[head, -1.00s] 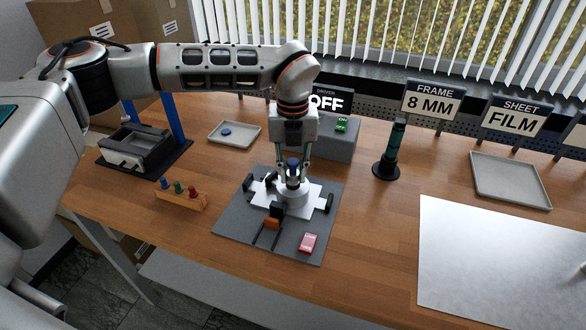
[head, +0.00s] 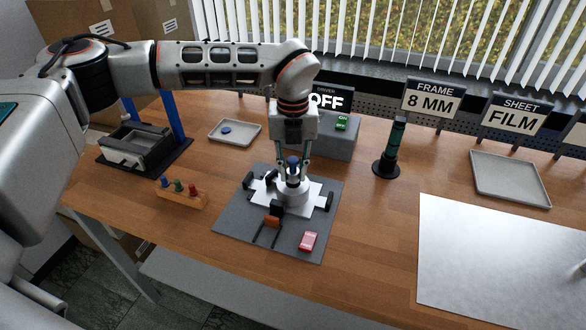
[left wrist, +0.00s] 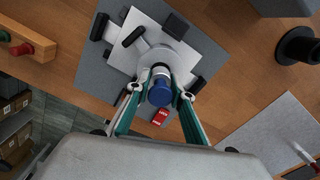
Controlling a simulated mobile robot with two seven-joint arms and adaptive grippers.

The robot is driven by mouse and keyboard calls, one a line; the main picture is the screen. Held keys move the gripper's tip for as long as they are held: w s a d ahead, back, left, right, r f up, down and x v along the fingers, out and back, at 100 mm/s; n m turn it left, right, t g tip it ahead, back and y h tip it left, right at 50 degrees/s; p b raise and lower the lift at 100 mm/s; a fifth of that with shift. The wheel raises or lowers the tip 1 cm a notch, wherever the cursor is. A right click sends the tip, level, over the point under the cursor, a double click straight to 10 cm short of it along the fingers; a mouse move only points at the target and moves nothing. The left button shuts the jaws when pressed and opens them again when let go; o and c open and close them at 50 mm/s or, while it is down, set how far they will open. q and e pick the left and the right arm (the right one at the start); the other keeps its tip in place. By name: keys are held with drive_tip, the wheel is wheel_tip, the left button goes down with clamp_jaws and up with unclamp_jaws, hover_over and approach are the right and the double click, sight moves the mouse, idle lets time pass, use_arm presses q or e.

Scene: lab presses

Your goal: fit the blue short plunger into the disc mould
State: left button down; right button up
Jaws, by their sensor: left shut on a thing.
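The blue short plunger (head: 293,161) has a blue cap above a metal shaft. My left gripper (head: 293,168) is shut on it, with a finger on each side of the cap. In the left wrist view the blue cap (left wrist: 160,94) lies between the green fingertips. The disc mould (head: 292,192) is a pale round body on the white plate of the grey station, directly below the plunger. The plunger looks upright over the mould. Whether its lower end is inside the bore is hidden. My right gripper cannot be made out.
A wooden rack (head: 181,193) of small coloured plungers stands left of the grey mat (head: 240,226). A red box (head: 308,241) lies on the mat's front. A grey driver box (head: 335,142) stands behind; a dark post (head: 386,166) stands right. A white sheet (head: 490,250) covers the right front.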

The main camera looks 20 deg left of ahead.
sight(293, 160)
use_arm(q)
drive_tip(key=shift+f+b, duration=0.5)
drive_tip(key=shift+f, duration=0.5)
idle(0.6)
drive_tip(key=c, duration=1.7)
unclamp_jaws()
wheel_tip(293, 160, up, 12)
drive_tip(key=shift+r, duration=0.1)
